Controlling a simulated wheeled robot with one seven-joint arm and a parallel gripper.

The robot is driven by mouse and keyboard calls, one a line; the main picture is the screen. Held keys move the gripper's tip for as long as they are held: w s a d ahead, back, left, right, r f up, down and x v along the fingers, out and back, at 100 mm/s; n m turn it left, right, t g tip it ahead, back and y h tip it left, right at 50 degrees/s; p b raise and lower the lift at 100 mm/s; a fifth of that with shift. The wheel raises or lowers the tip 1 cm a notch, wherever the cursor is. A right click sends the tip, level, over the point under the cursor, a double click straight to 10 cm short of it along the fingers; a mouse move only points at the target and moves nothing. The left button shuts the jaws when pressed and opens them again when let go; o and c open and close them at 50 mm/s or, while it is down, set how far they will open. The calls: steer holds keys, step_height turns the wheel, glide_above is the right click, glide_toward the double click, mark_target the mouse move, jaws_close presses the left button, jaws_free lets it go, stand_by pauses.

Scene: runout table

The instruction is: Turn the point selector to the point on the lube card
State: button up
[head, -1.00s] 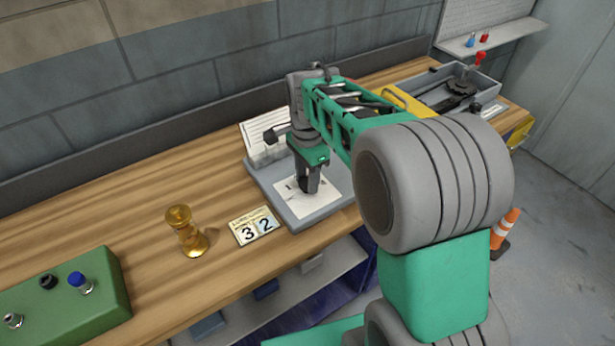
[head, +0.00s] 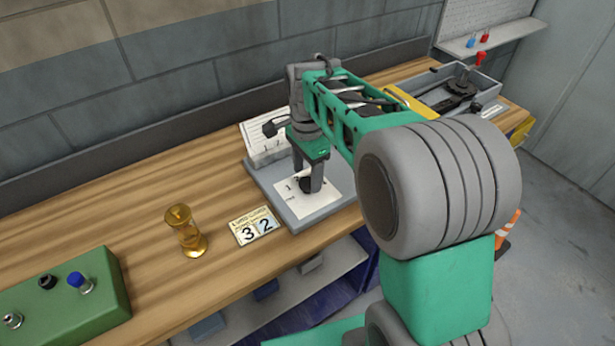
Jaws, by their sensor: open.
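The point selector is a dark round knob (head: 306,185) on a white dial sheet (head: 318,203) with small printed marks, fixed to a grey slab (head: 268,187) on the bench. My gripper (head: 307,178) points down over the knob, its fingers apart with a gap between them. The fingers seem to be at either side of the knob; I cannot tell whether they touch it. They hide part of the knob and dial, and the setting is unreadable. The lube card (head: 254,227) lies left of the slab, with a large 3 and 2 on its two halves.
An amber hourglass-shaped object (head: 185,231) stands left of the card. A green box (head: 70,300) with knobs is at the front left. A white paper holder (head: 263,140) stands behind the dial. A grey tray (head: 455,88) with tools is at the far right.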

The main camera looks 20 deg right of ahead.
mark_target(307, 182)
step_height(307, 182, up, 6)
stand_by(0.5)
steer(key=s+f+n+t, duration=0.1)
steer(key=s+f+n, duration=0.1)
steer(key=s+n, duration=0.5)
steer(key=s+f+n+t, duration=0.2)
steer(key=s+f+n, duration=0.1)
steer(key=s+n, duration=0.4)
steer(key=shift+s+n, duration=0.3)
steer(key=shift+s, duration=0.05)
